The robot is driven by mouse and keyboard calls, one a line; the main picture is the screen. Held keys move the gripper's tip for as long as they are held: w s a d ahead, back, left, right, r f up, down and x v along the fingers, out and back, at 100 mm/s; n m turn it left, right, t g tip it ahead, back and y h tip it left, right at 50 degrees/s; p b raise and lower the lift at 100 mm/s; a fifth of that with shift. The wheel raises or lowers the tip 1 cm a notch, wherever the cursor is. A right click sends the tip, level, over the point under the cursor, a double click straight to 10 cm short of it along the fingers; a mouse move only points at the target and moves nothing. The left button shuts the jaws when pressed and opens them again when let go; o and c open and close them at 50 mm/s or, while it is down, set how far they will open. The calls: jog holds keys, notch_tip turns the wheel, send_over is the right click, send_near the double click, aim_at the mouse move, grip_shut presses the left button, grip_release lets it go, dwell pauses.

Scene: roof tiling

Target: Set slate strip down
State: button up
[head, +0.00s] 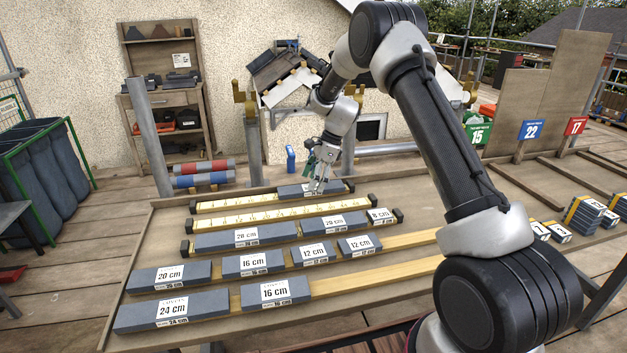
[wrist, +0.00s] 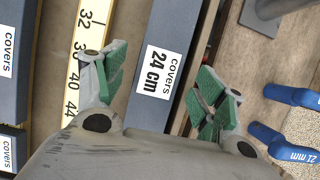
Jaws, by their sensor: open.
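A dark slate strip with a white label (head: 291,191) lies in the farthest row of the tiling table, at the right end of that row. In the wrist view the same slate strip (wrist: 170,45) reads "24 cm covers". My gripper (head: 319,181) is over this strip, pointing down. In the wrist view my gripper (wrist: 160,88) is open, with one green-padded finger on each side of the strip. A gap shows between the pads and the strip's edges. The gripper hides part of the strip in both views.
A yellow measuring rule (head: 285,218) runs along the row just nearer. Other labelled slate strips (head: 172,310) lie in the nearer rows. Green, blue and red number signs (head: 530,129) stand at the right.

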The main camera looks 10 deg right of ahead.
jog(key=s+d+r+n, duration=0.1)
jog(key=s+d+r, duration=0.1)
jog(key=r, duration=0.5)
jog(key=s+d+r+n, duration=0.1)
jog(key=s+d+r, duration=0.1)
jog(key=r, duration=0.5)
jog(key=s+d+r+n, duration=0.1)
jog(key=s+d+r, duration=0.2)
jog(key=r, duration=0.3)
jog(key=s+d+r+n+t+h, duration=0.25)
jog(key=s+r+n, duration=0.45)
jog(key=s, duration=0.7)
jog(key=s+d+n+t+h, duration=0.1)
jog(key=s+n, duration=0.3)
jog(key=s, duration=0.7)
jog(key=s+d+f+n+t+h, duration=0.1)
jog(key=s+d+n, duration=0.3)
jog(key=s, duration=0.8)
jog(key=shift+d+f, duration=0.2)
jog(key=shift+f, duration=0.05)
